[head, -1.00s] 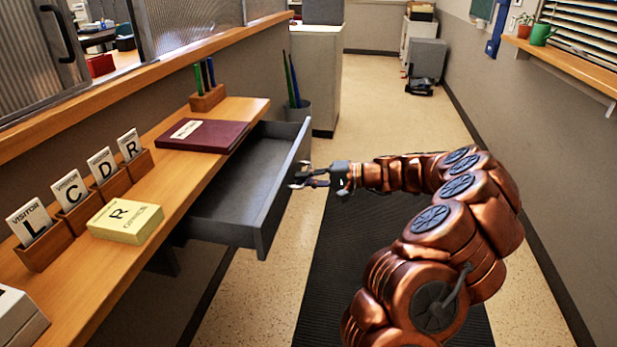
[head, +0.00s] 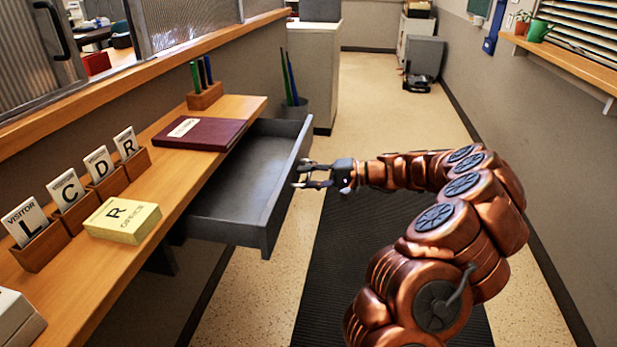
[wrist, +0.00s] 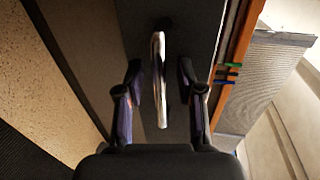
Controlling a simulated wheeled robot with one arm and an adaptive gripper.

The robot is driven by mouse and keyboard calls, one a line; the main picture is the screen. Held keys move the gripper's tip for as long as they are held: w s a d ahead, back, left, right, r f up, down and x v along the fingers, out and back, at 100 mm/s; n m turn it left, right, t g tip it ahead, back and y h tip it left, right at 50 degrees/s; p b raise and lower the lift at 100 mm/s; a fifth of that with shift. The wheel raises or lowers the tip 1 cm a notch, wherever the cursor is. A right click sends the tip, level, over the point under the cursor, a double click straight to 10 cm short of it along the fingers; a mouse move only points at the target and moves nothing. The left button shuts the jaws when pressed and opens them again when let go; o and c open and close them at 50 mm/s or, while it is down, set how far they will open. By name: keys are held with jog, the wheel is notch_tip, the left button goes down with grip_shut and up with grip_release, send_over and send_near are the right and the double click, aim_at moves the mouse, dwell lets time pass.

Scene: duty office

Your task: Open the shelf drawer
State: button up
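The grey shelf drawer (head: 240,180) is pulled well out from under the wooden shelf (head: 215,120), and its inside looks empty. Its front panel (head: 287,190) faces my arm. In the wrist view the drawer's shiny metal handle (wrist: 159,80) stands between my two fingers. My gripper (head: 300,174) is at the outer side of the drawer front. In the wrist view my gripper (wrist: 160,95) has its fingers spread, with a gap on each side of the handle. The handle itself is hard to make out in the head view.
The aisle floor (head: 385,120) is clear beyond my arm.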

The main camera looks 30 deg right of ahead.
jog(key=v, duration=1.2)
dwell(0.5)
